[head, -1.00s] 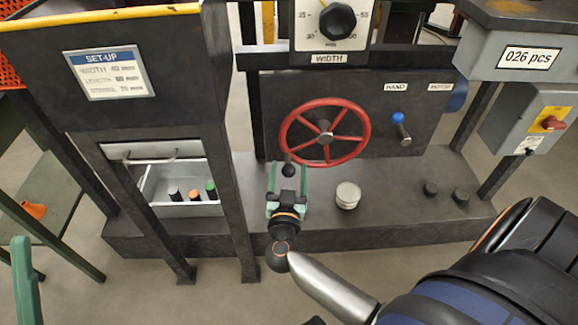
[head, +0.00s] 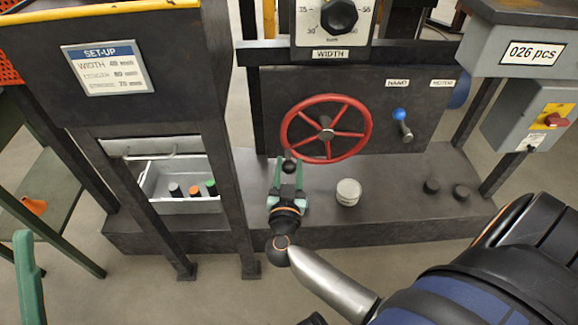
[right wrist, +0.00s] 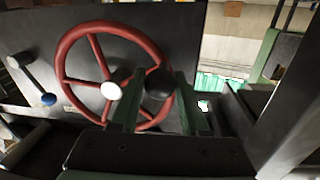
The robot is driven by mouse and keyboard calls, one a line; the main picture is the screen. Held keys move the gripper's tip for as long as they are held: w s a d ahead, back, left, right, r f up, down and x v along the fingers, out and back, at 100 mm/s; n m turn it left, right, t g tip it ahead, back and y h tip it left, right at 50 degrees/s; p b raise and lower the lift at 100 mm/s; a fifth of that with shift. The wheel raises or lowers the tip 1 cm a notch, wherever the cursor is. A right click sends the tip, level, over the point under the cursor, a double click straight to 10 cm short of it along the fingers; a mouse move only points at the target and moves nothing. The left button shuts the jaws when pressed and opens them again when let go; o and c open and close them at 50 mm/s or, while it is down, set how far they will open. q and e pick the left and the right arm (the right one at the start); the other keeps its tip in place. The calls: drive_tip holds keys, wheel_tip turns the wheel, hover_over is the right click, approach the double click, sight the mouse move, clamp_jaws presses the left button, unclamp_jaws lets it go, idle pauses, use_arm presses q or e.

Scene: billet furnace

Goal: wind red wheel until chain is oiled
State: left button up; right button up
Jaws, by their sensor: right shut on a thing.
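The red wheel (head: 326,97) with its grey hub stands upright on the dark machine panel, and it fills the left half of the right wrist view (right wrist: 68,45). Its black knob (head: 289,167) is at the lower left of the rim, and it shows in the right wrist view (right wrist: 159,83). My right gripper (head: 288,171) is shut on this knob, with one green finger on each side in the right wrist view (right wrist: 155,95). I see no chain in either view.
A pale round can (head: 348,192) and two black knobs (head: 431,186) stand on the dark base (head: 390,190). A metal tray (head: 185,208) holding small cylinders is at left.

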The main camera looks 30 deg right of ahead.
clamp_jaws()
idle(0.6)
